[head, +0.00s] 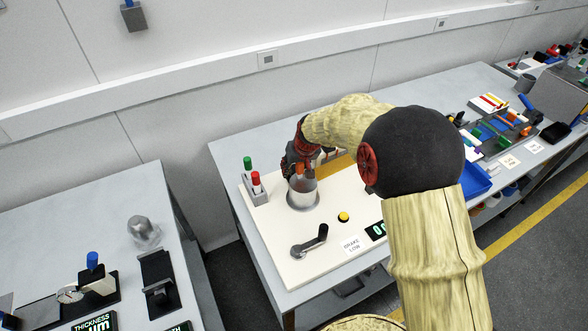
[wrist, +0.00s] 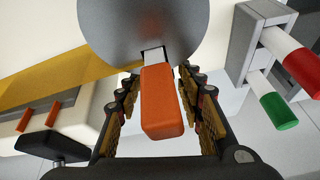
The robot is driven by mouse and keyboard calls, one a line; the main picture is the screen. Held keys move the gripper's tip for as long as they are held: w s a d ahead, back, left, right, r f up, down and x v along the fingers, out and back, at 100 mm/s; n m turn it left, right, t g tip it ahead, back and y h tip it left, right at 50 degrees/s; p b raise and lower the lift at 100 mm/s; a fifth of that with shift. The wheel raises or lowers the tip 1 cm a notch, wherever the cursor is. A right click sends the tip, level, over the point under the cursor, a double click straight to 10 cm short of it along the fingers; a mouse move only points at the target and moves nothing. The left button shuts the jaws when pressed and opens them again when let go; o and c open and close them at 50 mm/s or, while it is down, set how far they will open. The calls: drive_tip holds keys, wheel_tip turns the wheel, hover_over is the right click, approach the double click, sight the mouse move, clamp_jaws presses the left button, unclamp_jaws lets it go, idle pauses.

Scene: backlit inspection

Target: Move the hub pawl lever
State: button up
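The orange lever (wrist: 160,103) sticks out from a slot in the grey round hub (wrist: 150,30) in the wrist view. In the head view the hub (head: 303,190) stands on the white panel, with orange parts showing near its top. My gripper (wrist: 158,92) is open, with one finger on each side of the orange lever. Gaps show between the lever and both fingers. In the head view my gripper (head: 297,158) is at the hub's top and partly hidden by my wrist.
A grey holder (head: 258,195) with green and red handles stands left of the hub. A black crank (head: 310,243), yellow button (head: 343,216) and green-digit display (head: 376,231) lie nearer on the panel. Another bench (head: 120,225) with instruments stands at left.

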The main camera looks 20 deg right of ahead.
drive_tip(key=shift+c, duration=1.2)
drive_tip(key=c, duration=0.7)
clamp_jaws()
